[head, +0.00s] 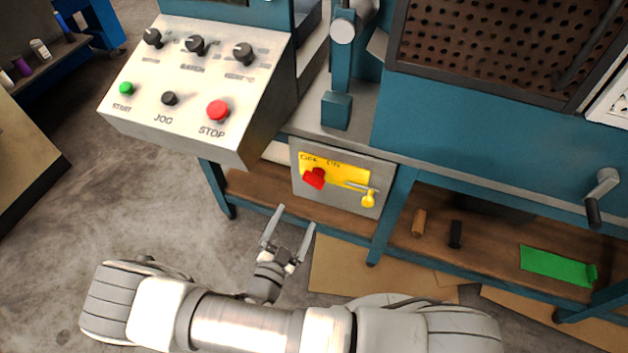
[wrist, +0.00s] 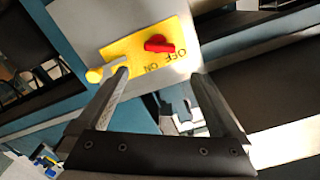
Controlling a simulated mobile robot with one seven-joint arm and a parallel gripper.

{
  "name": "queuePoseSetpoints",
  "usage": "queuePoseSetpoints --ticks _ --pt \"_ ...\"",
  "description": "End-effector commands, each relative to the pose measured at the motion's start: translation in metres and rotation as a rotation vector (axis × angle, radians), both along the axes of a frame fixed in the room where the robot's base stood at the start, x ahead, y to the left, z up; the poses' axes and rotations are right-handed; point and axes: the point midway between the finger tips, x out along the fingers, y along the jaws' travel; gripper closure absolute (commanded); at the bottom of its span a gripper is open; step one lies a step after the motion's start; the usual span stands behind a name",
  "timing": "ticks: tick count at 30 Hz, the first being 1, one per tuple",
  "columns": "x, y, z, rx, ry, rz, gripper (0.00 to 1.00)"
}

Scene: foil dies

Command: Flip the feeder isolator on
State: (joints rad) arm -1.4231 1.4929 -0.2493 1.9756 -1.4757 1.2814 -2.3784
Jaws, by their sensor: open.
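The feeder isolator is a grey box (head: 335,201) with a yellow plate marked OFF and ON, mounted under the bench. Its red rotary handle (head: 315,178) sits at the left of the plate, below the lettering. In the wrist view the red handle (wrist: 159,45) is on the yellow plate (wrist: 150,50), ahead of the fingers. My gripper (head: 291,220) is open and empty, below and left of the box, apart from the handle. One fingertip overlaps the plate's edge in the wrist view; I cannot tell contact.
A sloped control panel (head: 185,105) with knobs and START, JOG and STOP buttons juts out above left. A bench leg (head: 393,215) stands right of the box.

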Motion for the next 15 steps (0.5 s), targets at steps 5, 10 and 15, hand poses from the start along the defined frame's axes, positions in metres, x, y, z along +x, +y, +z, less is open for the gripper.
queuePoseSetpoints --ticks 5,10,15 --pt "0.038 -0.015 -0.002 -0.001 -0.002 -0.004 0.00" --pt "0.073 -0.028 -0.002 0.002 -0.001 -0.005 0.00" --pt "0.105 -0.040 -0.002 0.001 -0.002 -0.004 0.00"
